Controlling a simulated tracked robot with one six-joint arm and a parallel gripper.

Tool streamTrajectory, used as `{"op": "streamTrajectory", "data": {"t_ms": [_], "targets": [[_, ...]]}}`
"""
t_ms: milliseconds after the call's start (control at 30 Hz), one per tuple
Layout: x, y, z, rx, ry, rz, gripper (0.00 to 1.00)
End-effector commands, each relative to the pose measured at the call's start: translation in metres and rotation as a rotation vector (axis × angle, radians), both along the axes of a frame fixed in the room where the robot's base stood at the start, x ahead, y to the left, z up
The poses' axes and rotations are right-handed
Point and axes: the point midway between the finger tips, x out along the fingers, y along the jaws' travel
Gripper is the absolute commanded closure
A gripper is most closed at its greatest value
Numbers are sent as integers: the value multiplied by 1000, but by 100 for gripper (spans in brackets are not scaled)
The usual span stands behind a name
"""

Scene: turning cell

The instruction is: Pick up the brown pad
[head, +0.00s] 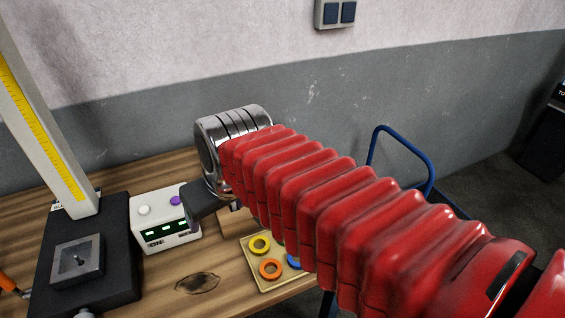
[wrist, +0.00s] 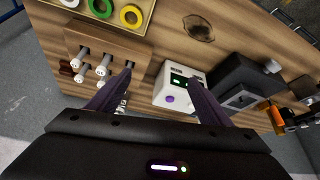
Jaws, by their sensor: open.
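My gripper (wrist: 146,72) is open, with its two dark fingers apart and nothing between them. In the head view one dark finger (head: 206,204) shows beside the white box; the other finger is mostly hidden. I cannot pick out the brown pad with certainty. A small dark brown piece (wrist: 66,69) shows at the left end of a wooden block in the wrist view, left of my fingers and apart from them. It is too small to tell what it is. In the head view my arm hides that area.
The wooden block (wrist: 110,43) holds several white-topped pegs. A white box with green displays (head: 164,230) stands beside a black gauge stand (head: 115,265). A shallow tray (head: 252,268) holds coloured rings. The bench (head: 225,283) is bare around a dark oval stain (head: 198,283).

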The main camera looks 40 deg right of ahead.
Motion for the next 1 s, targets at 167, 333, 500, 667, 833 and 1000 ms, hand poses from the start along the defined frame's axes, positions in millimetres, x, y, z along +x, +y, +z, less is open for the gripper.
{"op": "streamTrajectory", "data": {"t_ms": [167, 333, 500, 667, 833, 1000], "targets": [[35, -33, 8, 0, 20, -41, 27], [65, -70, 11, 1, 33, -74, 27], [92, -111, 10, 3, 43, -107, 27], [114, -156, 5, 5, 53, -139, 27], [132, -208, -5, 9, 63, -172, 27], [143, -264, -20, 15, 70, -206, 27]]}}
